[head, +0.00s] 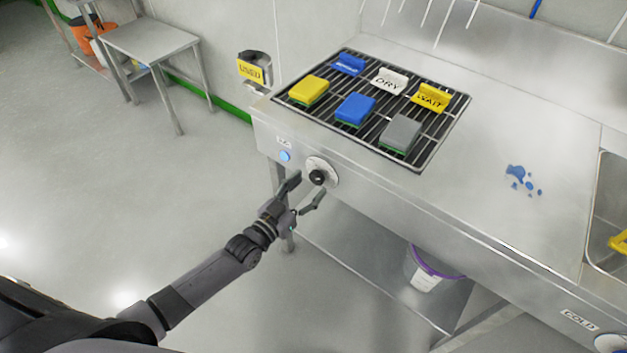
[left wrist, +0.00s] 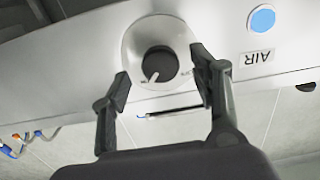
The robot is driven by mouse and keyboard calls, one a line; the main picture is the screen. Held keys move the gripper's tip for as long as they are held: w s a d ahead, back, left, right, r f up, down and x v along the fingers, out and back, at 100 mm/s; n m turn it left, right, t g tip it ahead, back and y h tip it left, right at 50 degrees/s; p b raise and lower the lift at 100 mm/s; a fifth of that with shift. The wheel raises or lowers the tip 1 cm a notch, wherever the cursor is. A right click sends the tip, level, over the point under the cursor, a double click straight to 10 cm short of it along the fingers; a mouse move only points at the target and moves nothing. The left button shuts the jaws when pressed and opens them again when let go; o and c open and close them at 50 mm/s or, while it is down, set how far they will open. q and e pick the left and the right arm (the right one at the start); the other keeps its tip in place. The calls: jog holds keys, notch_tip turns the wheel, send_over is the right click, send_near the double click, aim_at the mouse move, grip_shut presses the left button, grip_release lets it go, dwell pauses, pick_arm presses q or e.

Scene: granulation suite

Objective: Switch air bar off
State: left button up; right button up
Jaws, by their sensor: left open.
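The air bar control is a black rotary knob (head: 317,177) on a round pale plate (head: 328,167) on the bench's front panel. In the left wrist view the knob (left wrist: 159,65) has a white pointer line, directed toward lower left in that picture; the lettering around it is too small to read. A blue round light (head: 285,156) and a label reading AIR (left wrist: 257,57) are beside it. My left gripper (head: 304,193) is open in front of the knob, its fingers to either side and apart from it. My right gripper is not in view.
A black slatted grate (head: 437,153) on the bench top holds yellow, blue and grey sponges and small signs. Blue spots (head: 522,179) mark the steel top. A sink (head: 606,210) is at right. A white bucket (head: 424,275) stands below. Open floor lies left.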

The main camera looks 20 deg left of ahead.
aim_at(315, 180)
pick_arm(q)
jog(key=shift+x, duration=1.5)
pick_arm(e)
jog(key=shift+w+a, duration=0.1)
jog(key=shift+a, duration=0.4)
pick_arm(q)
jog(key=c, duration=1.1)
jog(key=shift+c, duration=0.2)
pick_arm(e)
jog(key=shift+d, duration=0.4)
